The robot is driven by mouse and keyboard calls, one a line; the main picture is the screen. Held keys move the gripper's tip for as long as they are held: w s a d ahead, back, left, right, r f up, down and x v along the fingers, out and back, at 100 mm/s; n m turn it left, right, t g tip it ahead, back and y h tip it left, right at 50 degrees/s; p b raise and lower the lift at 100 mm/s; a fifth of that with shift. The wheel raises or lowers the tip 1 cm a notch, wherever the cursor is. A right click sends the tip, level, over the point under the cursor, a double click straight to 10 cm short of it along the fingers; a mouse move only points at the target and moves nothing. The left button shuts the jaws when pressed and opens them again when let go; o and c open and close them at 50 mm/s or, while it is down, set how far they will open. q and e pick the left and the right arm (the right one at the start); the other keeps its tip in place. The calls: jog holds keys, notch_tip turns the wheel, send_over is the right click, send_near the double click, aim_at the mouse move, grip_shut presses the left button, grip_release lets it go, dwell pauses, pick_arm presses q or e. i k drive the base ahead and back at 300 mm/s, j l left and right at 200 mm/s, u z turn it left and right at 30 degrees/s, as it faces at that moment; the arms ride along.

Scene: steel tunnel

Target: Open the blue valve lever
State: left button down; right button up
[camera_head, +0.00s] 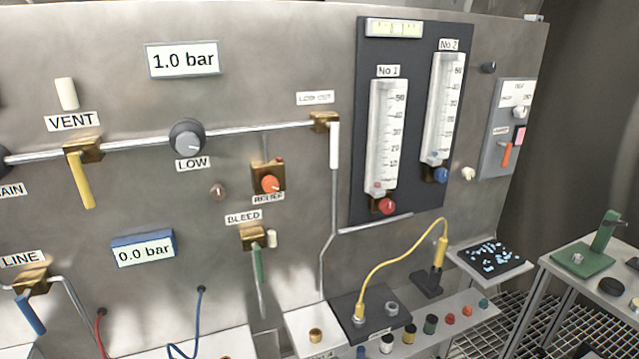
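The blue valve lever (29,315) is at the lower left of the panel. It hangs from a brass valve body (32,281) below the LINE label (21,259). The lever slants down and to the right, away from the line of the short pipe (72,298) that leaves the valve and bends downward. Neither of my grippers shows in the head view, and nothing touches the lever.
A yellow lever (82,182) hangs at the VENT valve above. A green lever (259,267) hangs at BLEED. Gauges read 1.0 bar (183,60) and 0.0 bar (143,250). Red (101,330) and blue (199,315) hoses hang right of the blue lever.

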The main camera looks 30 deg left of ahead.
aim_at(22, 301)
jog(key=u, duration=2.55)
